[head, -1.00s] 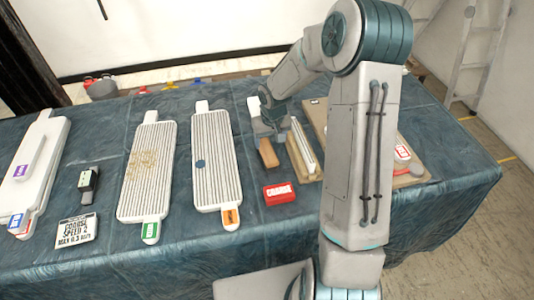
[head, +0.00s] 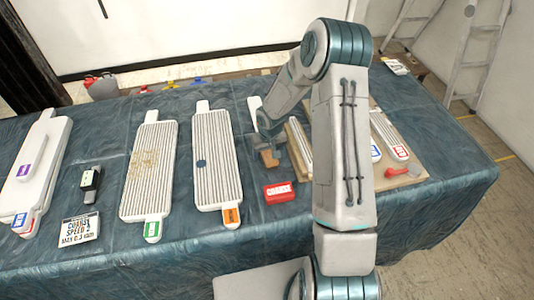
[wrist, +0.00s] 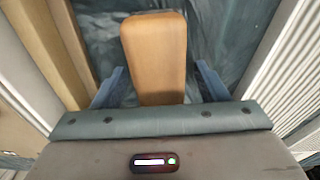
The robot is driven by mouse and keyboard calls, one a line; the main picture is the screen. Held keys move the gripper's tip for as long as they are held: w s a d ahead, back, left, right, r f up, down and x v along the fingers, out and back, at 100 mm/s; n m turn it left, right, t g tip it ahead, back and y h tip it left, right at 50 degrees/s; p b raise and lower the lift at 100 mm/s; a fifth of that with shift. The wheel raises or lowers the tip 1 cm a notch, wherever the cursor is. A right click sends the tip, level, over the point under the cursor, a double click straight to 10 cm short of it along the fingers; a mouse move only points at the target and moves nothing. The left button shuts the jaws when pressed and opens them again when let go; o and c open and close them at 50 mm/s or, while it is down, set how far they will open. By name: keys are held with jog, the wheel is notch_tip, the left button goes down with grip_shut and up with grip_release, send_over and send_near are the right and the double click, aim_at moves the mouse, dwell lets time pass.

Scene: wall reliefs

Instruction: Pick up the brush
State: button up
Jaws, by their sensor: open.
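The brush shows as a tan wooden block with a rounded end (wrist: 153,55) in the wrist view. In the head view it is a small brown piece (head: 270,159) on the blue cloth, partly hidden by my gripper. My gripper (wrist: 160,82) is open, with one blue finger on each side of the wooden block. A gap shows at the right finger; whether the left finger touches is hard to tell. In the head view my gripper (head: 272,143) is low over the brush. Any bristles are hidden.
A red box marked COARSE (head: 279,192) lies just in front of the brush. A ribbed white board (head: 217,165) lies to the left, and a wooden board with ribbed strips (head: 408,178) to the right. A black-handled tool (head: 90,185) lies farther left.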

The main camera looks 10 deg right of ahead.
jog(key=c, duration=1.1)
jog(key=shift+r, duration=0.15)
jog(key=shift+r, duration=0.55)
notch_tip(320, 180, up, 3)
jog(key=shift+w+f+b, duration=0.1)
jog(key=shift+b, duration=0.4)
jog(key=s+d+r, duration=0.1)
jog(key=d+r, duration=0.2)
jog(key=d, duration=0.2)
jog(key=s+d+r+b, duration=0.1)
jog(key=s+d+r, duration=0.1)
jog(key=d+r, duration=0.2)
jog(key=shift+s+d, duration=0.25)
jog(key=shift+d, duration=0.85)
